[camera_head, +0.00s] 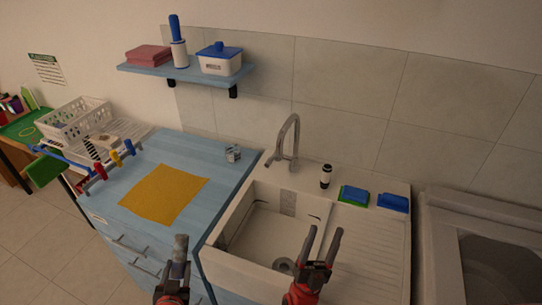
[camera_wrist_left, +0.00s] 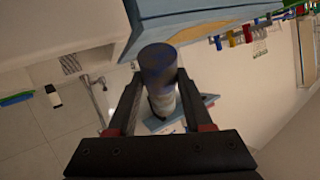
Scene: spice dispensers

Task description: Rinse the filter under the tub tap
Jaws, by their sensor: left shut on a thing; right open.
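My left gripper (camera_head: 179,268) is at the bottom of the head view, in front of the blue cabinet and left of the tub. It is shut on a grey cylinder, likely the filter (camera_head: 181,243). In the left wrist view the filter (camera_wrist_left: 158,68) sits between the two fingers, with a dark, blotchy bluish surface. The white tub (camera_head: 228,262) is a deep sink with a drain in its floor. The grey curved tap (camera_head: 297,135) rises from its back edge; I cannot see water running. My right gripper (camera_head: 323,243) is open and empty over the tub's front right part.
A yellow cloth (camera_head: 165,193) and a small can (camera_head: 233,153) are on the blue worktop. A black-and-white bottle (camera_head: 325,177) and two sponges (camera_head: 354,195) (camera_head: 393,202) stand right of the tap. A ribbed drainboard (camera_head: 372,245) lies right of the basin.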

